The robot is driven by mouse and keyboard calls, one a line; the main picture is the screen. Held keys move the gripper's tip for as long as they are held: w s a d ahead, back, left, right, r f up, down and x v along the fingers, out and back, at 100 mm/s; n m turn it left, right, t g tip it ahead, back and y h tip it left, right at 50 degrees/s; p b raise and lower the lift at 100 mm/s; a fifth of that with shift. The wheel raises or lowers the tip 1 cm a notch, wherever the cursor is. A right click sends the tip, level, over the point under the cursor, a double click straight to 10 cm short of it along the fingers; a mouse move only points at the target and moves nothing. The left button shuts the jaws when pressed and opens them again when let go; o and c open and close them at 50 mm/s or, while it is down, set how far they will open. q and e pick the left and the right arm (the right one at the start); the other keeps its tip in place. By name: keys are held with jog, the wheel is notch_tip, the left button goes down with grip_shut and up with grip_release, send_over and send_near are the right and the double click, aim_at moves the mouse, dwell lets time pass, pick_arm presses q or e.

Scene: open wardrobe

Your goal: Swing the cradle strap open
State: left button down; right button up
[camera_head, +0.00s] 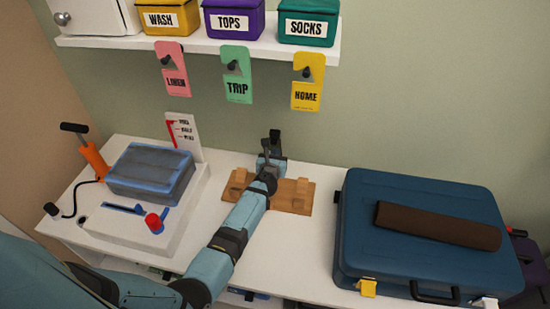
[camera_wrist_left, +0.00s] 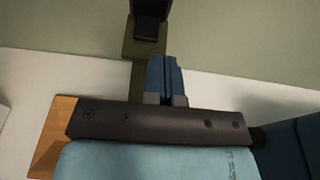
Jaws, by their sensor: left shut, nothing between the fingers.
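The wooden cradle (camera_head: 291,196) lies on the white table behind my left forearm, which hides its middle. Its corner also shows in the left wrist view (camera_wrist_left: 54,140). A narrow dark upright piece (camera_head: 274,138) stands above the cradle; it looks like the strap, standing open. In the left wrist view the strap (camera_wrist_left: 140,48) is an olive band with a dark block at its top, just beyond the fingers. My left gripper (camera_head: 270,165) is over the back of the cradle. Its fingers (camera_wrist_left: 166,80) are shut and empty; whether they touch the strap I cannot tell.
A blue suitcase (camera_head: 365,235) with a brown roll (camera_head: 437,226) on it stands to the right. A white device (camera_head: 135,235) with a grey-blue block (camera_head: 152,172) and an orange pump (camera_head: 95,160) are left. Tags (camera_head: 237,80) hang under the shelf (camera_head: 190,44).

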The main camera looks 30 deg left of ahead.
dwell(0.5)
pick_arm(q)
notch_tip(320, 180, up, 20)
jog(key=p, duration=0.8)
jog(key=shift+p, duration=0.4)
